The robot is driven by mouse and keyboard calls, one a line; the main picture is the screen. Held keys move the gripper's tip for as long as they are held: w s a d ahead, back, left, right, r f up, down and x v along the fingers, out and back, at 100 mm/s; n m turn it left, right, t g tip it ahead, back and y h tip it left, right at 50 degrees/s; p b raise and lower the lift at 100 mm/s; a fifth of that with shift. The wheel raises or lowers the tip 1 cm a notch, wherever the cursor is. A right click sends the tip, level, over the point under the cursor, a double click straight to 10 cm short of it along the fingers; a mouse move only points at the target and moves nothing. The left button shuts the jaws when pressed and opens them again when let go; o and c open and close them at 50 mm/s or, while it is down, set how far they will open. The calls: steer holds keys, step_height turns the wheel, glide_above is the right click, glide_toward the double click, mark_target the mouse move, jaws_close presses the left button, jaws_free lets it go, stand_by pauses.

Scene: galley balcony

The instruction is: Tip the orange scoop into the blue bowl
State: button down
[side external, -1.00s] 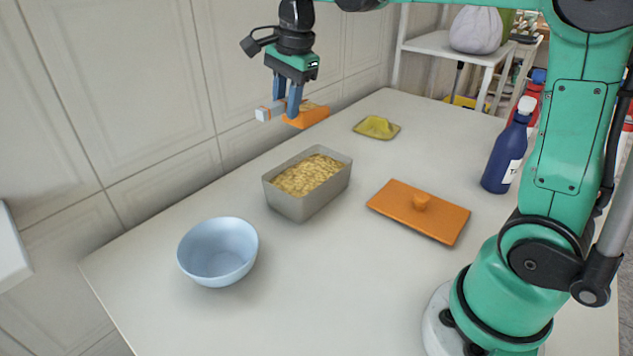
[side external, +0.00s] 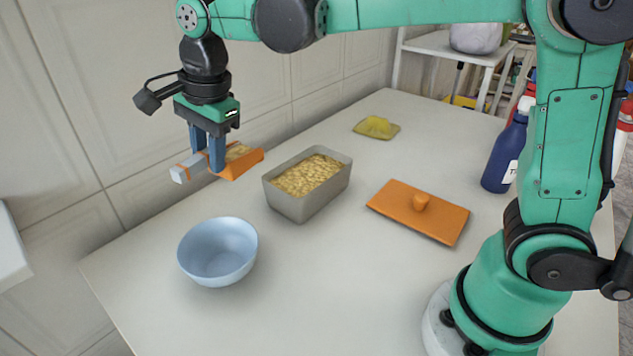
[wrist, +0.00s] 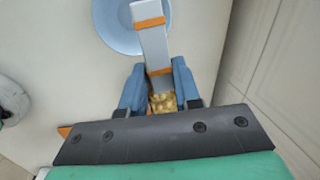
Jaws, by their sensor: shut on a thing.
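My gripper (side external: 208,158) is shut on the orange scoop (side external: 240,164) by its pale grey handle. The scoop is in the air, above and behind the blue bowl, roughly level, and holds some yellowish-tan food. In the wrist view the scoop's handle (wrist: 152,45) runs between the fingers, with the food showing near them. The blue bowl (side external: 217,250) stands upright on the table at the left and looks empty. In the wrist view the bowl (wrist: 112,30) is partly hidden by the handle.
A grey bin (side external: 300,207) of the same food stands right of the bowl. An orange lid (side external: 440,220) lies right of it. A blue bottle (side external: 503,160) stands at the right. The front table is clear.

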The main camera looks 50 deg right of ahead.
steer(key=s+a+f+n, duration=0.1)
steer(key=s+a, duration=0.2)
steer(key=a, duration=0.7)
steer(key=shift+s+a+f+n, duration=0.3)
steer(key=shift+s+f, duration=0.05)
steer(key=shift+s, duration=0.05)
steer(key=shift+w+d+m+t, duration=0.15)
steer(key=shift+w+m, duration=0.75)
steer(key=shift+m, duration=0.45)
steer(key=shift+w+m+t, duration=0.15)
steer(key=shift+w+m, duration=0.7)
steer(key=shift+m, duration=0.5)
steer(key=shift+s+x, duration=0.15)
steer(key=shift+x, duration=0.6)
steer(key=shift+s+x, duration=0.2)
steer(key=shift+x, duration=0.55)
steer(key=shift+d, duration=0.1)
steer(key=shift+d+f+y, duration=0.2)
steer(key=shift+d+y, duration=0.15)
steer(key=shift+y, duration=0.55)
